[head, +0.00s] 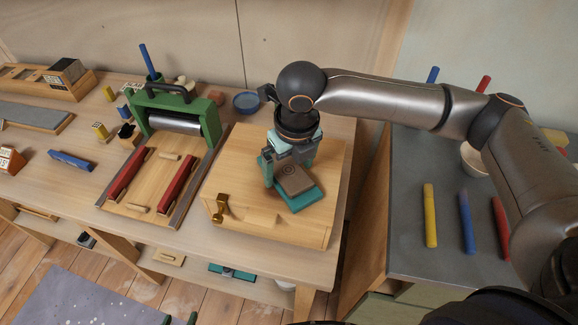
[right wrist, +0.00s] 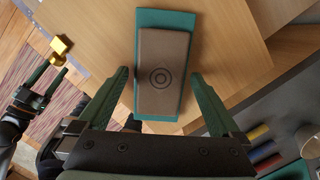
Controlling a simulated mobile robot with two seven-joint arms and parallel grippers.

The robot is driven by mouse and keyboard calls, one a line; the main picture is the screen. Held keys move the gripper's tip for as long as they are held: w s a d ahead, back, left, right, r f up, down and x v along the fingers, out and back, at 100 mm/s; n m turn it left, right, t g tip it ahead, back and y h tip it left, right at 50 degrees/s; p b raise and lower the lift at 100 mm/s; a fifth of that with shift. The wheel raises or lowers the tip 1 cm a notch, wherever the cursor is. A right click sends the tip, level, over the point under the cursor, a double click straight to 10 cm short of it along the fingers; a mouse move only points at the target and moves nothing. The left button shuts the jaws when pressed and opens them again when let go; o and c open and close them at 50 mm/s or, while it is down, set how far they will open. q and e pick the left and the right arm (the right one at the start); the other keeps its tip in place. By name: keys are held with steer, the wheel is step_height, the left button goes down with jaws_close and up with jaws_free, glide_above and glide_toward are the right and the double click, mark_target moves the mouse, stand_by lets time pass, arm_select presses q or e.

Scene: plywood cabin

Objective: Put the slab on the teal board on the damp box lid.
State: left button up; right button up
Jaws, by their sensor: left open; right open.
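The brown slab (head: 295,180), marked with concentric circles, appears to lie flat on the teal board (head: 307,201). The board rests on the wooden damp box lid (head: 240,167). In the right wrist view the slab (right wrist: 161,92) covers most of the board (right wrist: 166,18), with teal showing mainly at the far end and right side. My right gripper (head: 289,166) is open above the lid, its teal fingers on either side of the slab with gaps. My left gripper (head: 180,319) is open and empty at the bottom edge; it also shows in the right wrist view (right wrist: 38,85).
A brass latch (head: 220,208) is on the box's front. Left of the box stands a green press (head: 178,112) with a roller and red rails. A blue bowl (head: 247,103) sits behind. The grey side table (head: 410,222) at right holds coloured sticks.

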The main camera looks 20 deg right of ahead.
mark_target(294, 178)
step_height(294, 178, up, 12)
steer(key=s, duration=0.1)
steer(key=shift+s+d+p, duration=0.2)
steer(key=shift+s+p, duration=0.15)
steer(key=shift+p, duration=0.05)
steer(key=shift+f, duration=0.15)
